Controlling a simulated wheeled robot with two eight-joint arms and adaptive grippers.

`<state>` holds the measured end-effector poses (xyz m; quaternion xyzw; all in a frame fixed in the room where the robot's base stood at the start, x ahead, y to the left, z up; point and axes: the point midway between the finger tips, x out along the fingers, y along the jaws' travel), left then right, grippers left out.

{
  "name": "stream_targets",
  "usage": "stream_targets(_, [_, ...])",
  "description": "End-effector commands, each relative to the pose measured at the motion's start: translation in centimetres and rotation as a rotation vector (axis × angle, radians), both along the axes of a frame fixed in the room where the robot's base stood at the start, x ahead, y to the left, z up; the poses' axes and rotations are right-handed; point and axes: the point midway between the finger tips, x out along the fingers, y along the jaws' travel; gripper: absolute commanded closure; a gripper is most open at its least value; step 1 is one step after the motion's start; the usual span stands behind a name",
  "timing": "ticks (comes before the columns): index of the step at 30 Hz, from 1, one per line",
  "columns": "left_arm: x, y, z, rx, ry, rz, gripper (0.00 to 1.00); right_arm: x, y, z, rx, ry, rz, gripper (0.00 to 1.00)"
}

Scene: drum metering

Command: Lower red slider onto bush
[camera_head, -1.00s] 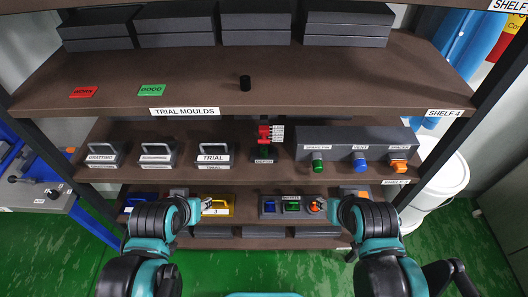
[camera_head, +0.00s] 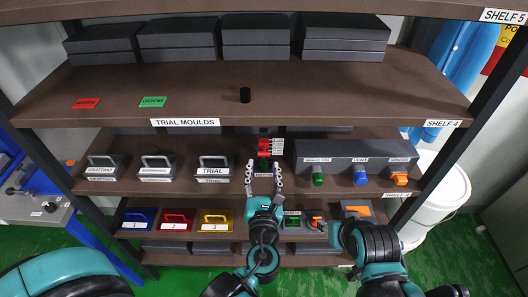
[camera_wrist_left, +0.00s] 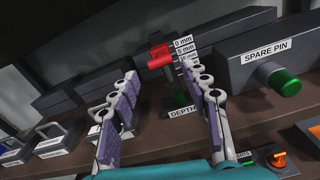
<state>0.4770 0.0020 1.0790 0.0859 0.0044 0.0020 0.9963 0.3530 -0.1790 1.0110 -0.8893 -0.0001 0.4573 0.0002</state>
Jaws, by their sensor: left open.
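The red slider (camera_head: 264,147) sits high on a small gauge with a stepped white scale on the middle shelf. In the left wrist view the red slider (camera_wrist_left: 158,57) is beside labels of 0 mm and 5 mm, above a green and dark post (camera_wrist_left: 178,100) and a DEPTH label. My left gripper (camera_head: 264,166) is open in front of the gauge, its fingers either side of it and apart from the slider. I cannot tell whether a bush is under the slider. My right gripper (camera_head: 326,229) is low, its fingers mostly hidden.
A dark box with green, blue and orange knobs (camera_head: 361,178) stands right of the gauge. Handled blocks (camera_head: 157,167) stand left. Blue, red and yellow holders (camera_head: 177,219) are on the lower shelf. The upper shelf edge overhangs the gauge.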

Motion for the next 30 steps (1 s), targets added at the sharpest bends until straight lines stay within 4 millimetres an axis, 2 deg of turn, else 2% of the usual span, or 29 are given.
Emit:
stream_targets(5, [1.6, -0.2, 0.0, 0.031, -0.010, -0.004, 0.53, 0.0, 0.0, -0.3, 0.000, 0.000, 0.000, 0.60])
stream_targets(15, [6.8, -0.2, 0.0, 0.027, -0.010, -0.003, 0.53, 0.0, 0.0, -1.2, 0.000, 0.000, 0.000, 0.60])
stream_targets(19, [7.6, -0.2, 0.1, 0.026, -0.009, -0.005, 0.53, 0.0, 0.0, -1.3, 0.000, 0.000, 0.000, 0.60])
stream_targets(26, [7.7, -0.2, 0.1, 0.025, -0.009, -0.006, 0.53, 0.0, 0.0, -1.3, 0.000, 0.000, 0.000, 0.60])
stream_targets(27, [7.7, -0.2, 0.1, 0.025, -0.009, -0.006, 0.56, 0.0, 0.0, -1.3, 0.000, 0.000, 0.000, 0.60])
stream_targets(30, [7.7, -0.2, 0.1, 0.025, -0.008, -0.006, 0.82, 0.0, 0.0, -1.3, 0.000, 0.000, 0.000, 0.60])
